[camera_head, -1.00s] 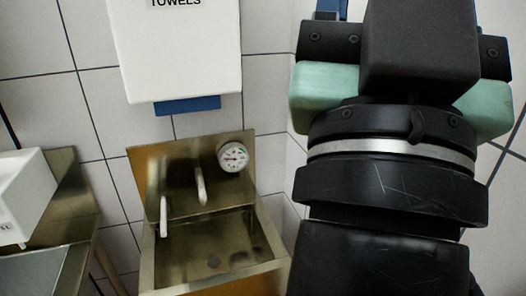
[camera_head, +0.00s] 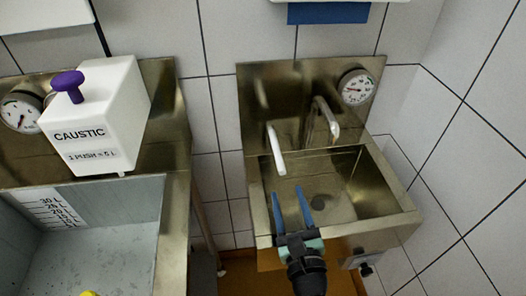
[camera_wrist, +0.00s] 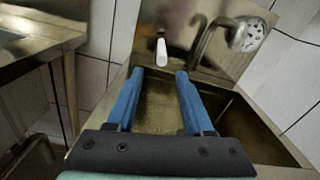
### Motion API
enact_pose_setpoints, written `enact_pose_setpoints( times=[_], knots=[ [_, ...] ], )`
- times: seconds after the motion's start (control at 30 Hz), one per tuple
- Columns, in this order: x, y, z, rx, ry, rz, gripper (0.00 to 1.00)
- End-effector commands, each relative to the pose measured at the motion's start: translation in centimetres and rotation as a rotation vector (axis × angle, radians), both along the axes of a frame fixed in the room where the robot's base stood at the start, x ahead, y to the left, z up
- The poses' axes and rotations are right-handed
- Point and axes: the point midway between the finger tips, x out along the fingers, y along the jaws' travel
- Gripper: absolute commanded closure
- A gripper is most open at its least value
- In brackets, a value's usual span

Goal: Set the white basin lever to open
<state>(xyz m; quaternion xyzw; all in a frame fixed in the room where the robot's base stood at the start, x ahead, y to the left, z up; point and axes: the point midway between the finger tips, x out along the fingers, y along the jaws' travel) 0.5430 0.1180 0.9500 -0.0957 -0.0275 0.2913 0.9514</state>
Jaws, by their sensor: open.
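The white lever (camera_head: 276,150) stands at the left of the back panel of the steel basin (camera_head: 245,170), beside the curved spout (camera_head: 326,120). It leans slightly, its long white handle pointing down toward the front. My gripper (camera_head: 287,191) is over the front left of the basin, its two blue fingers spread and empty. The fingertips are a little short of the lever's lower end and apart from it in the head view. In the wrist view the lever (camera_wrist: 161,50) shows end-on, just beyond and between the open fingertips.
A round gauge (camera_head: 357,87) sits on the back panel, right of the spout. To the left stands a larger sink (camera_head: 178,215) with a white caustic dispenser (camera_head: 110,110). A tiled wall closes off the right. A narrow gap separates the two sinks.

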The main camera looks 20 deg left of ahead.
Motion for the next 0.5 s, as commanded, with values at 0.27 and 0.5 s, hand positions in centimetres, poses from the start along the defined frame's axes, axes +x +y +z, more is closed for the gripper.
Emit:
enact_pose_setpoints(
  times=[0.27,0.5],
  knots=[
    [3.1,2.2,0.1,0.006,0.000,0.004,0.48],
    [7.1,4.8,0.1,0.003,-0.001,0.003,0.48]
  ],
)
